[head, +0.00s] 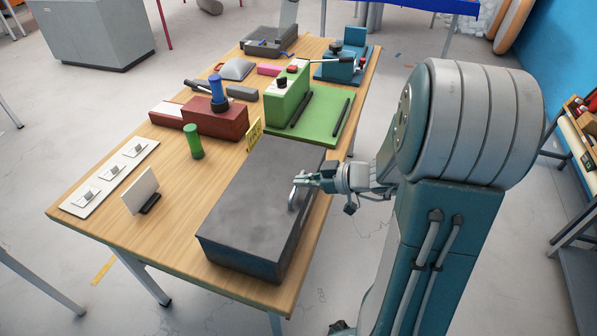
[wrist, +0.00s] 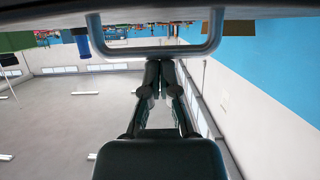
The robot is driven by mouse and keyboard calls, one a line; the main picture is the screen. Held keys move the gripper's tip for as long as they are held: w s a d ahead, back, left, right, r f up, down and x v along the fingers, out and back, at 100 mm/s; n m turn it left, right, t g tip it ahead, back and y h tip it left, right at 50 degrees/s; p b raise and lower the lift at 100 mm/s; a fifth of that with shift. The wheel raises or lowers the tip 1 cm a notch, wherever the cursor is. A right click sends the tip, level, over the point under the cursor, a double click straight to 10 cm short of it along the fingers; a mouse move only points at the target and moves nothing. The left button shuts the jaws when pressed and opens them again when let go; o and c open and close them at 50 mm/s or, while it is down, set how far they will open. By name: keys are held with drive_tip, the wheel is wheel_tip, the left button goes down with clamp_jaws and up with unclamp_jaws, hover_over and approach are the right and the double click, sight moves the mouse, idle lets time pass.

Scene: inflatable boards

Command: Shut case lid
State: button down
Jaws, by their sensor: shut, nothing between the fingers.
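The dark grey case (head: 255,195) lies on the front right part of the wooden table. Its broad lid (head: 262,180) looks flat and down over the box, with no gap that I can make out. A pale metal handle (head: 292,197) is on the case's right side. My gripper (head: 299,181) is at this side, right by the handle. In the wrist view the handle (wrist: 152,52) spans the top, and my gripper (wrist: 160,64) has its fingers together at the bar. I cannot tell whether they touch it. Nothing is held.
A green cylinder (head: 193,141), a white upright card (head: 141,191) and a switch panel (head: 109,178) stand left of the case. A yellow sign (head: 254,134) and a green board (head: 320,120) are behind it. Bare wooden table (head: 180,225) lies to its left.

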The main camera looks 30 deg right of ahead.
drive_tip(key=shift+s+f, duration=0.35)
drive_tip(key=shift+f, duration=0.55)
drive_tip(key=shift+d, duration=0.1)
drive_tip(key=r+v, duration=0.1)
drive_tip(key=v, duration=1)
drive_tip(key=shift+r, duration=0.3)
